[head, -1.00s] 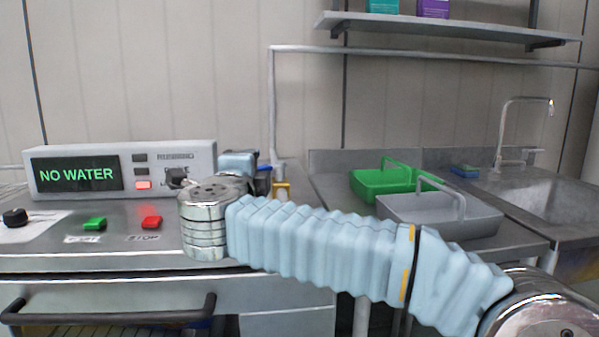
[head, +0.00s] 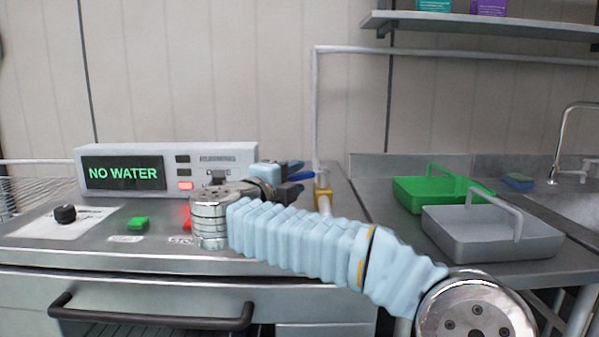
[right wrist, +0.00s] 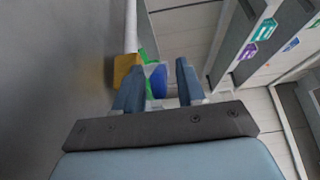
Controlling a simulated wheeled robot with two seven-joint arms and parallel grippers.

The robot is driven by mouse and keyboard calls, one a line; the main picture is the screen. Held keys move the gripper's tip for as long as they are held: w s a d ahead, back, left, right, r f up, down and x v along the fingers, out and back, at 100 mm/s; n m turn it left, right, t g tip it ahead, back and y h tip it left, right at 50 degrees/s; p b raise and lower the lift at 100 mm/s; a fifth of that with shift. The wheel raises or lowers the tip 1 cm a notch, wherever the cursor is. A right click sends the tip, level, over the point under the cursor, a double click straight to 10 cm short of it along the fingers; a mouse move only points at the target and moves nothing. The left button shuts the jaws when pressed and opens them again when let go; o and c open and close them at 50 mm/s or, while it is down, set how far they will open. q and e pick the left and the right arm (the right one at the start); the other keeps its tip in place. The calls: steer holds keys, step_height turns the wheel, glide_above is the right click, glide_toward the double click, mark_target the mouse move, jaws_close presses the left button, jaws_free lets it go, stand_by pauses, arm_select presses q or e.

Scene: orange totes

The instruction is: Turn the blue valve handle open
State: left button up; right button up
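The blue valve handle (right wrist: 157,81) shows in the right wrist view as a bright blue piece between my right gripper's two fingers. The yellow valve body (right wrist: 125,68) is beside the left finger there. In the head view the yellow valve body (head: 323,192) sits on the thin pipe, just right of my fingertips. My right gripper (head: 298,178) points right, and the handle is hard to tell from its dark blue fingers there. In the right wrist view my right gripper (right wrist: 159,85) is open, with a gap right of the handle. Contact on the left is unclear. My left gripper is not in view.
A panel display (head: 124,173) reads NO WATER. A green button (head: 138,223), a partly hidden red button (head: 187,217) and a black knob (head: 65,213) are on the counter. Green (head: 412,196) and grey (head: 470,240) trays stand on the right by the sink.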

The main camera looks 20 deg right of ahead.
steer(key=shift+x, duration=1.25)
jaws_close()
